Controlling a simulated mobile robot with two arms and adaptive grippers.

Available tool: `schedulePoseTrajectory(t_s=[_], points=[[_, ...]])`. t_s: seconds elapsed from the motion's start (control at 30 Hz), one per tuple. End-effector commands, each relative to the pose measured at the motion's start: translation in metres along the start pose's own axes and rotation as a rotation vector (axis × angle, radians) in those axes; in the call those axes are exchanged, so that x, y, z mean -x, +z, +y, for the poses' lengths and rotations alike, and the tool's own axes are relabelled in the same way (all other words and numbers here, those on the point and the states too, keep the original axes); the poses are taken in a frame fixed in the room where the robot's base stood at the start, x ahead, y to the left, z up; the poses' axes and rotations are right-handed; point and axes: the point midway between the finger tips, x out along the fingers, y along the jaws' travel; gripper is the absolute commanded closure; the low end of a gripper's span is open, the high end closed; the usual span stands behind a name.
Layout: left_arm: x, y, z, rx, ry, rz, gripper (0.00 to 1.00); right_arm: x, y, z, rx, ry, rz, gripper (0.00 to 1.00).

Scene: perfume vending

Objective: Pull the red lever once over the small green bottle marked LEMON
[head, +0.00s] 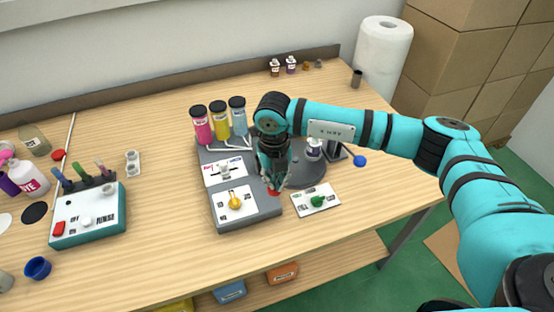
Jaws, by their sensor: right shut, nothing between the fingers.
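My right gripper (273,187) points down over the right front part of a grey dispenser machine (248,213). Its fingers are shut and empty. A small red part (274,193), possibly the red lever's handle, shows at the fingertips; the gripper hides most of it, and I cannot tell whether they touch. A dark round turntable (307,175) lies behind and right of the gripper, with a small white-labelled bottle (314,150) on it. I cannot make out a small green bottle marked LEMON; the arm covers part of the turntable. My left gripper is out of view.
Pink (202,126), yellow (220,121) and blue (238,117) cylinders stand on the machine. A yellow knob (235,201), a green knob (318,201) and a blue ball handle (360,160) are nearby. A teal box (88,233) stands left. The table's front middle is clear.

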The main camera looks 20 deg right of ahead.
Motion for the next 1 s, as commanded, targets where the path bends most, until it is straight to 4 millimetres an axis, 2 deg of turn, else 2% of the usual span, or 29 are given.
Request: schedulePoseTrajectory(t_s=[1.0], points=[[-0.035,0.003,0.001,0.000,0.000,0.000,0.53,-0.041,0.000,0.000,0.000,0.000,0.000,1.00]])
